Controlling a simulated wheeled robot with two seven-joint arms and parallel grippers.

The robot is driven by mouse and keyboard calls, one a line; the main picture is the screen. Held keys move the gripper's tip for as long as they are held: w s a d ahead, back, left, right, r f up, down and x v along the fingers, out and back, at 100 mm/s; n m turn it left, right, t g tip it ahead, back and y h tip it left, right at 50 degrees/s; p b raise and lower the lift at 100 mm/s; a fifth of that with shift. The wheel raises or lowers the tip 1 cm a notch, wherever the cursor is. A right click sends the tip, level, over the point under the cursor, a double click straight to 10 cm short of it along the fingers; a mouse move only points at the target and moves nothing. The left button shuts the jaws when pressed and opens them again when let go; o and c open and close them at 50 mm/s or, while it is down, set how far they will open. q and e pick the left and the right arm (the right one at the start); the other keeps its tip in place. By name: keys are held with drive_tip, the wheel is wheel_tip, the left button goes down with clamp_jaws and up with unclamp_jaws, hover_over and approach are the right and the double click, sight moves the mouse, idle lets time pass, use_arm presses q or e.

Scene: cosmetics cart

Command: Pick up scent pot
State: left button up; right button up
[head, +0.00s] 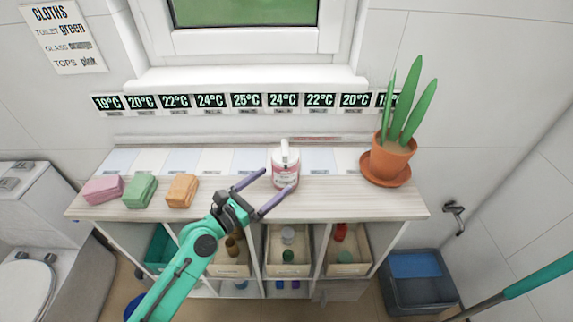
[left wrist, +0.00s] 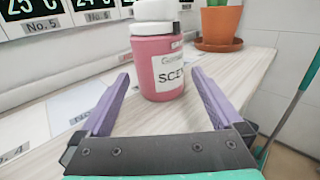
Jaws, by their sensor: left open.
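The scent pot (head: 285,168) is a pink jar with a white label and white lid. It stands upright on the wooden top of the cart, near the middle. It also shows in the left wrist view (left wrist: 157,65), with part of its label reading "SCE". My left gripper (head: 264,190) is open, its two purple fingers pointing at the pot from the front left. In the left wrist view the pot stands just beyond the fingertips, between their lines, and I see no contact. My right gripper is not in view.
Pink, green and orange folded cloths (head: 140,190) lie on the left of the top. A potted plant (head: 390,158) stands at the right end. Bins (head: 288,268) with small items sit below. A row of temperature signs (head: 246,101) lines the wall behind.

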sight(284, 147)
use_arm(q)
drive_tip(key=x, duration=0.5)
drive_tip(key=shift+w+r+p, duration=0.1)
drive_tip(key=shift+w+p, duration=0.05)
drive_tip(key=shift+p, duration=0.2)
drive_tip(key=shift+w+d, duration=0.15)
drive_tip(key=shift+d, duration=0.05)
drive_tip(key=shift+a, duration=0.1)
drive_tip(key=c, duration=1.5)
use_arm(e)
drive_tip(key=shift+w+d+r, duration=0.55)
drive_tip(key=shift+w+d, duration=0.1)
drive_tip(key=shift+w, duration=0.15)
use_arm(q)
wheel_tip(284, 147, up, 7)
drive_tip(key=p, duration=0.3)
drive_tip(key=shift+r+p, duration=0.25)
drive_tip(key=shift+p, duration=0.1)
wheel_tip(284, 147, up, 12)
drive_tip(key=shift+r+p, duration=0.25)
drive_tip(key=shift+p, duration=0.3)
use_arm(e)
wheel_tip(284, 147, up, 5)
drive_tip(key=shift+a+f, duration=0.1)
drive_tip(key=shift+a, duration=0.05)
